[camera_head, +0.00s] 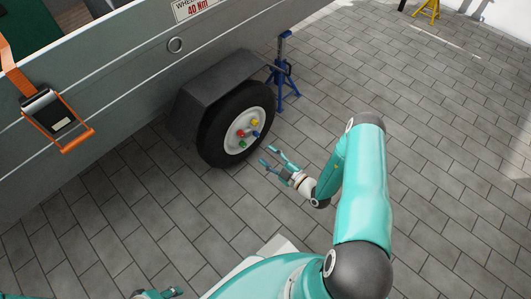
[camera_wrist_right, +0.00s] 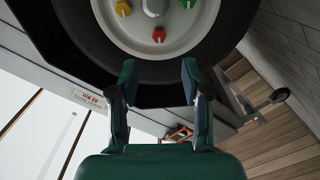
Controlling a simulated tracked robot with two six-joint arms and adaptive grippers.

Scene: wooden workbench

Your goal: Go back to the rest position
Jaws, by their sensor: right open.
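My right gripper (camera_head: 268,156) is open and empty, in front of the trailer's wheel (camera_head: 235,123) and apart from it. In the right wrist view its two fingers (camera_wrist_right: 158,64) are spread, with nothing between them. The wheel has a black tyre and a white rim with coloured nuts: yellow (camera_head: 254,122), red (camera_head: 240,133), green (camera_head: 241,142) and blue (camera_head: 256,134). The right wrist view shows a yellow (camera_wrist_right: 123,8), a red (camera_wrist_right: 159,35) and a green nut (camera_wrist_right: 187,3).
The grey trailer (camera_head: 110,85) fills the upper left, with a dark fender (camera_head: 215,75) over the wheel. A blue jack stand (camera_head: 286,75) stands right behind the wheel. A yellow stand (camera_head: 428,8) is far off. The paved floor (camera_head: 450,130) on the right is clear.

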